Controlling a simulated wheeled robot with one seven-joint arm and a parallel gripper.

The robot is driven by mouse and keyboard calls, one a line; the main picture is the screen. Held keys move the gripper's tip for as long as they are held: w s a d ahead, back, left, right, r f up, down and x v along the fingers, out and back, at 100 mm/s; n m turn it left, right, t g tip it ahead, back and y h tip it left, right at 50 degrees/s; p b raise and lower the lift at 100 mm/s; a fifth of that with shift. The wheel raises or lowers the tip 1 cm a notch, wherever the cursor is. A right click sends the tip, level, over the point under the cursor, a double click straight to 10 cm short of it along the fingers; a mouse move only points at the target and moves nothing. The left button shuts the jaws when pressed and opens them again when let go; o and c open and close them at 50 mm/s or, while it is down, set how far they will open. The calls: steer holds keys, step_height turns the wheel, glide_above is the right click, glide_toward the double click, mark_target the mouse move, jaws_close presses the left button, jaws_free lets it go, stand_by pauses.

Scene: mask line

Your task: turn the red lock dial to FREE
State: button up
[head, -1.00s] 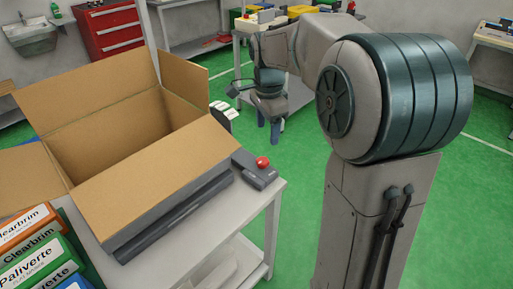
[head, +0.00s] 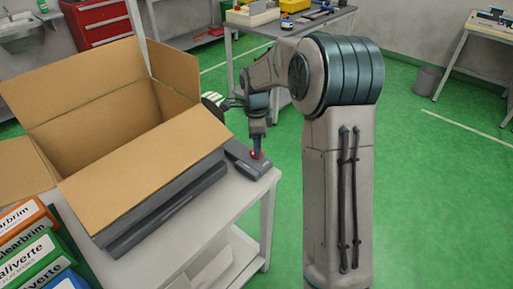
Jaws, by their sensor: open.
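The red lock dial (head: 256,155) sits on a dark grey control box (head: 245,160) at the right end of the table, beside the open cardboard box. The jaws are open. The fingers partly cover the dial, and I cannot tell whether they touch it. The dial's markings are too small to read.
A large open cardboard box (head: 150,165) stands on a dark base on the grey table (head: 215,210), just left of the control box. Coloured cartons (head: 35,262) stand at the lower left. A workbench (head: 300,30) with tools is behind. Green floor is free on the right.

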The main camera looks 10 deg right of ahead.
steer(key=shift+f, duration=1.45)
steer(key=c, duration=1)
